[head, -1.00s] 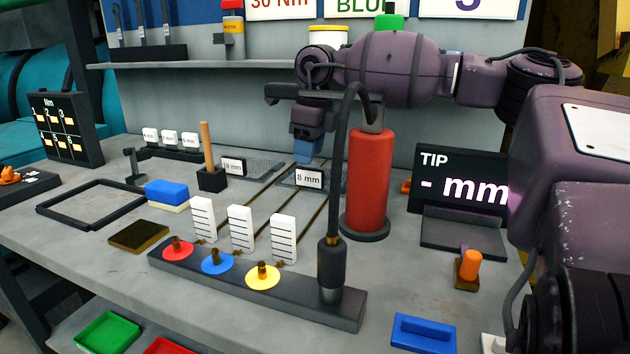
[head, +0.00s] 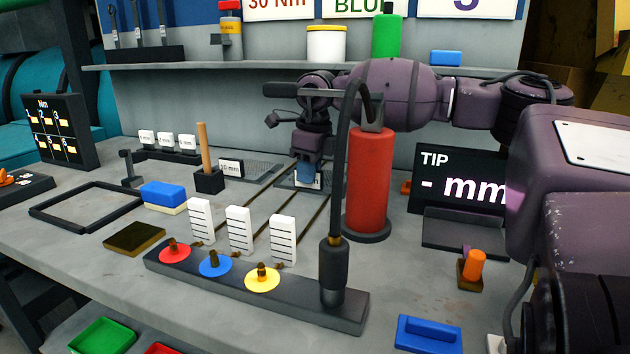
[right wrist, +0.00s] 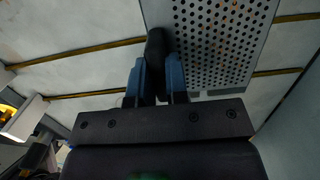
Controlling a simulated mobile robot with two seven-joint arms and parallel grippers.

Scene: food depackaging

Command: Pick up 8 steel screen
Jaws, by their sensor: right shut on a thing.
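The 8 mm steel screen (head: 317,182) lies flat toward the back of the bench; my right gripper covers most of it and its white label. In the right wrist view it is a grey perforated plate (right wrist: 222,45). My right gripper (head: 306,174) is down at the screen's label end. In the right wrist view its blue fingers (right wrist: 160,80) are shut on a dark handle (right wrist: 157,52) at the plate's edge. The exact contact is partly hidden. My left gripper is not in view.
The 10 mm screen (head: 262,170) lies to the left. A red cylinder (head: 369,180) stands close on the right, with a black hose (head: 340,150) arching before it. White ribbed blocks (head: 240,229) stand in front. A shelf (head: 250,66) runs above.

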